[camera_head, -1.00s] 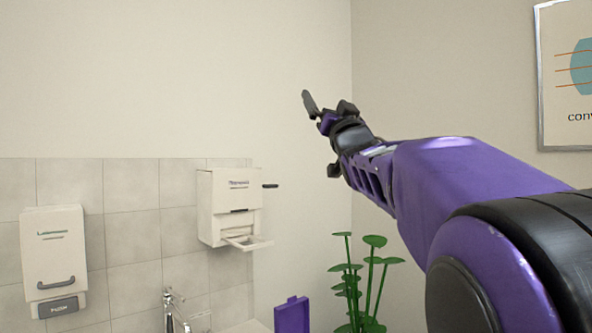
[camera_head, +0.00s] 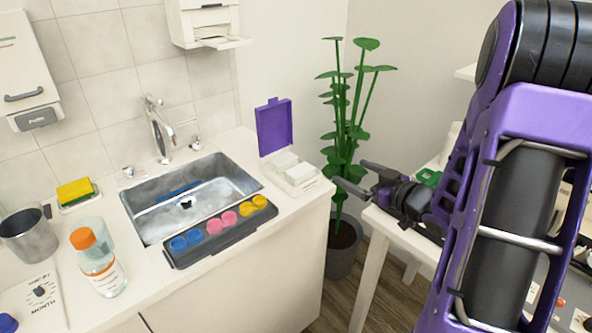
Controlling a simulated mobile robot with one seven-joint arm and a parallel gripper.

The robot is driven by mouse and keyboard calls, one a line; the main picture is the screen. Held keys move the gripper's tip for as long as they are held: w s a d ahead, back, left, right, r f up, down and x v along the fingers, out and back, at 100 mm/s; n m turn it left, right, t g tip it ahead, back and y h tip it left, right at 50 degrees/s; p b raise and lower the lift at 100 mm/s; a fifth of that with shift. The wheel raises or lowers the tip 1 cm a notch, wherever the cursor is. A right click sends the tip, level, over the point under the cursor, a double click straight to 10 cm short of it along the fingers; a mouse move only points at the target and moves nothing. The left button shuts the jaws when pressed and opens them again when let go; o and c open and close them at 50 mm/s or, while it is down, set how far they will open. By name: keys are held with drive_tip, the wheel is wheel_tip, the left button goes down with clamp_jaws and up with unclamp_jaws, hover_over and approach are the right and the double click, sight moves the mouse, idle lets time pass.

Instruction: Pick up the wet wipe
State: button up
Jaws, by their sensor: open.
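A small white box (camera_head: 304,187) with a raised purple lid (camera_head: 274,127) stands on the counter, right of the sink. White folded pieces (camera_head: 284,161) show inside it. They look like wet wipes, but I cannot be sure at this size. My gripper (camera_head: 350,172) is open, with nothing seen between its fingers. In the picture its fingertips are just right of the box, in front of the plant; the actual gap in depth is hard to tell.
A metal sink (camera_head: 148,217) has a faucet (camera_head: 158,130) behind it and a dark tray of coloured pots (camera_head: 222,235) along its front. A bottle (camera_head: 101,268), metal cup (camera_head: 28,235) and sponge (camera_head: 75,190) stand left. A tall plant (camera_head: 345,145) stands beyond the counter's right end.

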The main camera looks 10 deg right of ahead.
drive_tip(key=s+a+f+y, duration=0.2)
drive_tip(key=s+f, duration=0.1)
drive_tip(key=s, duration=0.1)
drive_tip(key=b, duration=0.2)
approach(302, 171)
drive_tip(key=shift+g, duration=0.4)
drive_tip(key=x, duration=0.9)
drive_tip(key=shift+w+r, duration=0.15)
drive_tip(key=shift+r, duration=0.1)
drive_tip(key=shift+c, duration=0.3)
drive_tip(key=c, duration=0.9)
